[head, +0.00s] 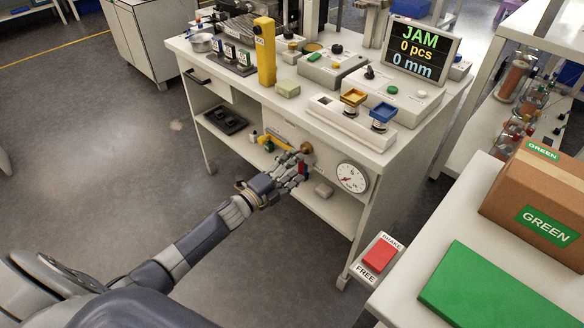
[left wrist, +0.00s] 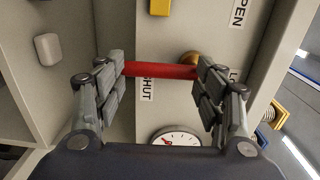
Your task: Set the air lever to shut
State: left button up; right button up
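The air lever is a red bar (head: 303,168) on the front panel of the bench, hanging from a brass pivot (head: 307,148). In the left wrist view the red lever (left wrist: 160,70) runs across the gap between my fingers, its pivot (left wrist: 190,58) by the right finger. The SHUT label (left wrist: 147,88) is right beside the lever; the OPEN label (left wrist: 238,12) is farther off, at the upper right. My left gripper (head: 292,170) is at the lever with its fingers spread apart (left wrist: 162,90); I cannot tell whether they touch it. My right gripper is not in view.
A round gauge (head: 352,178) sits close to the right of the lever. A yellow handle (head: 272,142) is on the panel to the left. The screen (head: 420,48) reads JAM. A red brake button (head: 379,254) stands in front, near a green panel (head: 485,290).

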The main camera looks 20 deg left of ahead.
pick_arm(q)
jog(key=o, duration=0.4)
jog(key=shift+w+r, duration=0.35)
jog(key=shift+r, duration=0.1)
jog(key=shift+o, duration=1.4)
jog(key=shift+w+f, duration=0.15)
jog(key=shift+w, duration=0.05)
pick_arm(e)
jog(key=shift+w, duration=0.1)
pick_arm(q)
jog(key=shift+o, duration=0.2)
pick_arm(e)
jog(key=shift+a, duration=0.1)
